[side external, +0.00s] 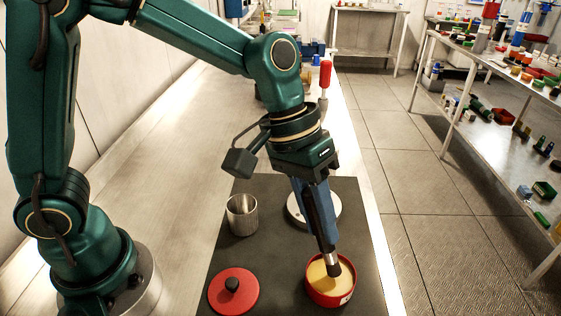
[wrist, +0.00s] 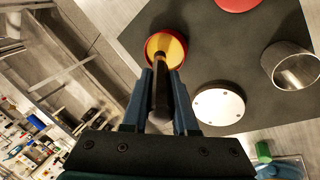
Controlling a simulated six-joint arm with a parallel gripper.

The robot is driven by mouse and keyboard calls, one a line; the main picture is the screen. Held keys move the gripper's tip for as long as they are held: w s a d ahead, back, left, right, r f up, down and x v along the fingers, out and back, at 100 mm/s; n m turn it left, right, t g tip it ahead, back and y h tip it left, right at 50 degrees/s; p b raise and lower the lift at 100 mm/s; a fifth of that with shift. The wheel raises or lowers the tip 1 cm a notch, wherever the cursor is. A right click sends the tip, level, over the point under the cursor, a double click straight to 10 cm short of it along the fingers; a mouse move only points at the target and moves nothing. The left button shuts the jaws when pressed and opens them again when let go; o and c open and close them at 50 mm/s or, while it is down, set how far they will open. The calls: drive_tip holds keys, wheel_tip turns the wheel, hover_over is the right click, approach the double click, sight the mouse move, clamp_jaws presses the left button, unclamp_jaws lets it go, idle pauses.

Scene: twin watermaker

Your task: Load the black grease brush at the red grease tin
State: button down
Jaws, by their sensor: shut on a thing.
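My gripper (side external: 322,218) is shut on the black grease brush (side external: 327,254), which points down and is slightly tilted. The brush's lower end is at the yellow grease inside the open red grease tin (side external: 331,297); its bristle tip is hard to make out. In the wrist view, the black brush (wrist: 160,92) runs between my blue fingers (wrist: 161,78) toward the red tin (wrist: 149,50). The brush covers part of the grease there. The red lid (side external: 245,292) with a black knob lies on the mat, left of the tin and apart from it.
A dark mat (side external: 272,240) lies on the metal bench. A metal cup (side external: 242,217) stands open behind the lid. A white round disc (side external: 297,213) lies behind my gripper, partly hidden. A red-handled tool (side external: 325,75) stands farther back. The mat between cup and tin is clear.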

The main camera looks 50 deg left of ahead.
drive_tip(key=shift+f, duration=0.7)
idle(1.2)
drive_tip(key=shift+r, duration=3.6)
drive_tip(key=shift+w+a, duration=0.25)
drive_tip(key=shift+a, duration=0.1)
drive_tip(key=s+a, duration=0.1)
drive_tip(key=a, duration=1.6)
drive_tip(key=shift+s+a+r, duration=0.2)
drive_tip(key=shift+s+a, duration=0.1)
drive_tip(key=shift+s, duration=0.1)
